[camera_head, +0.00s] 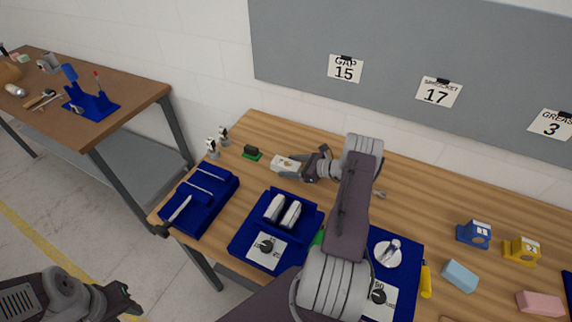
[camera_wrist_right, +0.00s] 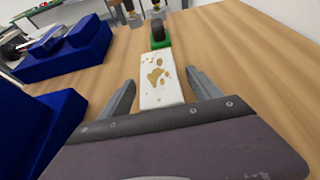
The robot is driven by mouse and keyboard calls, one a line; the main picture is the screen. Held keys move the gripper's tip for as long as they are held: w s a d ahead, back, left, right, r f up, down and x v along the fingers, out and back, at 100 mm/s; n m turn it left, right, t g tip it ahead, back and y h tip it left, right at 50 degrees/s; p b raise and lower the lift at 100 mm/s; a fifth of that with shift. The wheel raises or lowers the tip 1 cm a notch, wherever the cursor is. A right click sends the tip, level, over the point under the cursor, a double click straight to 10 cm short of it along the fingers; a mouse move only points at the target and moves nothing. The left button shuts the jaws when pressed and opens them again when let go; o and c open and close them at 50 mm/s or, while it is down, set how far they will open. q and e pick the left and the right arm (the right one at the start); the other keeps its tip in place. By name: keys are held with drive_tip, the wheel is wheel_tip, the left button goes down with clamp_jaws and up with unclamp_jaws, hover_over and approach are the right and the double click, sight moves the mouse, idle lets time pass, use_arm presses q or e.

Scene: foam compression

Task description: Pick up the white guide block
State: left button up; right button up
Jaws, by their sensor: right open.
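The white guide block (camera_head: 284,163) lies on the wooden table toward the back left. In the right wrist view the white guide block (camera_wrist_right: 158,85) is long and pale, with brown marks on top. My right gripper (camera_head: 304,166) is at its right end in the head view. In the wrist view my right gripper (camera_wrist_right: 160,78) is open, one finger on each side of the block, with gaps showing. The block's near end is hidden behind the gripper body. My left gripper (camera_head: 130,299) is at the lower left, away from the table; its jaws are unclear.
A green-based piece with a dark block (camera_head: 252,153) stands just beyond the guide block, with small clamps (camera_head: 218,140) farther left. Blue fixtures (camera_head: 236,192) and (camera_head: 314,213) stand nearer the front. Blue and yellow devices (camera_head: 473,234) and foam blocks (camera_head: 460,276) lie at right.

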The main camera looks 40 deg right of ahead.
sight(290, 164)
drive_tip(key=shift+w+a+f, duration=0.1)
drive_tip(key=shift+w+a, duration=0.05)
drive_tip(key=shift+w, duration=0.05)
clamp_jaws()
drive_tip(key=shift+r, duration=0.6)
drive_tip(key=r+b, duration=0.1)
drive_tip(key=r, duration=0.2)
drive_tip(key=shift+d, duration=0.2)
drive_tip(key=s+d+r+b, duration=0.2)
drive_tip(key=s+d+r, duration=0.5)
drive_tip(key=s+d, duration=0.1)
drive_tip(key=shift+d+b, duration=0.2)
drive_tip(key=shift+b, duration=0.2)
